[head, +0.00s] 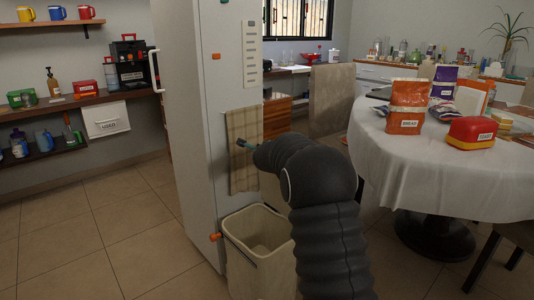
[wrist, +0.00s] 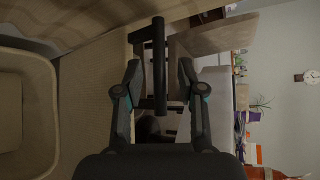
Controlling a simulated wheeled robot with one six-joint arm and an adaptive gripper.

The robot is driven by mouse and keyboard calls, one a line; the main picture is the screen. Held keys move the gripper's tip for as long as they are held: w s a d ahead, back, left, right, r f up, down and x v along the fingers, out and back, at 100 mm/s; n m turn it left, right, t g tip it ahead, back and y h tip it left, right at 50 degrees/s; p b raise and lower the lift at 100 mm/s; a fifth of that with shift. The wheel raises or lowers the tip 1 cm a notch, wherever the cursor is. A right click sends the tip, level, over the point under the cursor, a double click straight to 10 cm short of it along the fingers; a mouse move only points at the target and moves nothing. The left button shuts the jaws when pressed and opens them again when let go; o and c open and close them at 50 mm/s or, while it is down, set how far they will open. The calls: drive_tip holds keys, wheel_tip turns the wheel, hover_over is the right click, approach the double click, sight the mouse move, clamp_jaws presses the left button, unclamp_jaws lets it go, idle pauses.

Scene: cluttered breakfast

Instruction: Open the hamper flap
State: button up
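In the wrist view a dark bar handle (wrist: 160,60) stands off this side on short posts. My gripper (wrist: 160,70) is open, with one finger on each side of the bar and gaps showing; I see no clear contact.
An open beige bin (head: 282,246) stands on the floor below the panel and shows at the left of the wrist view (wrist: 50,110). A round table with a white cloth (head: 385,160) is at the right, with a chair (head: 331,98) behind. Floor at the left is clear.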

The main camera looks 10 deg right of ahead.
drive_tip(key=v, duration=0.9)
drive_tip(key=shift+s, duration=0.15)
drive_tip(key=shift+a+r, duration=0.15)
drive_tip(key=s+a+f+n+g+y, duration=0.5)
drive_tip(key=s+a+f+n, duration=0.45)
drive_tip(key=s+n, duration=0.35)
drive_tip(key=s+d+r+n+g, duration=0.1)
drive_tip(key=s+n, duration=0.5)
drive_tip(key=s, duration=1.2)
drive_tip(key=s+d+r+n+g+h, duration=0.1)
drive_tip(key=s+n, duration=0.5)
drive_tip(key=s, duration=1.3)
drive_tip(key=shift+s+d+r+g+h, duration=0.25)
drive_tip(key=shift+d+r+g, duration=0.35)
drive_tip(key=shift+d+r, duration=0.85)
